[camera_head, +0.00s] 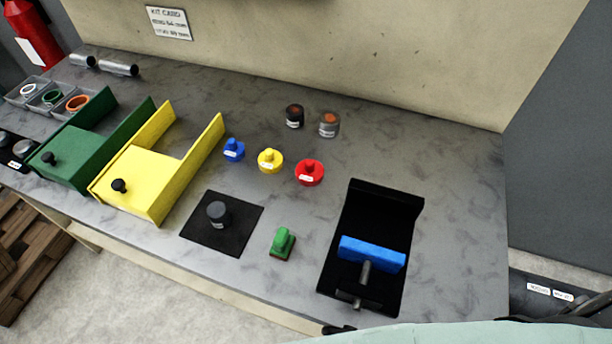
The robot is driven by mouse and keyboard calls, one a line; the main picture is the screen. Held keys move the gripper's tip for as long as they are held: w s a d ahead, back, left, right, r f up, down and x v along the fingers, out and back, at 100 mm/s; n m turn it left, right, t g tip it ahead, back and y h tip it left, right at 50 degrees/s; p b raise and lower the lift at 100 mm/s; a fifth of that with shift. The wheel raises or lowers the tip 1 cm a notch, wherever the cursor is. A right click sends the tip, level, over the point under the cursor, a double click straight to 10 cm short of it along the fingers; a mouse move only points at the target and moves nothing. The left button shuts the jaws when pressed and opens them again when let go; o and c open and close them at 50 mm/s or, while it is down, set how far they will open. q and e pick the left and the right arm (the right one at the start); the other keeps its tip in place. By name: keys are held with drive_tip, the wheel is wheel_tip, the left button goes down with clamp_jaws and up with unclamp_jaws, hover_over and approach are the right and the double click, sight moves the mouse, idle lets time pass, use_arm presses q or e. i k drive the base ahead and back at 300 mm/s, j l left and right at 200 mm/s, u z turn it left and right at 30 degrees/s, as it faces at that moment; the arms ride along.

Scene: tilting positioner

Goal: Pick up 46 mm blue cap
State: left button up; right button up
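The blue cap (234,150) stands upright on the grey worktop, with a knob on top and a small white label on its front. It is the leftmost of three caps in a row, just right of the yellow fixture. The yellow cap (270,161) and the red cap (310,172) stand to its right, apart from it. The label is too small to read, so I cannot confirm the size. Neither of my grippers can be made out in this view.
Yellow (150,180) and green (75,158) fixtures stand left. A black mat (239,239) holds a dark cylinder. A green-handled stamp (282,243) and a black vise with blue jaw (372,254) stand in front. Two jars (329,125) stand behind. The worktop around the caps is clear.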

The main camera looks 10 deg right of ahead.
sight(235, 151)
drive_tip(key=j+z, duration=0.35)
drive_tip(key=k+j+z, duration=0.15)
drive_tip(key=j+z, duration=0.25)
drive_tip(key=k+j+z, duration=0.15)
drive_tip(key=j+z, duration=0.2)
drive_tip(key=k+j+z, duration=0.15)
drive_tip(key=j+z, duration=0.2)
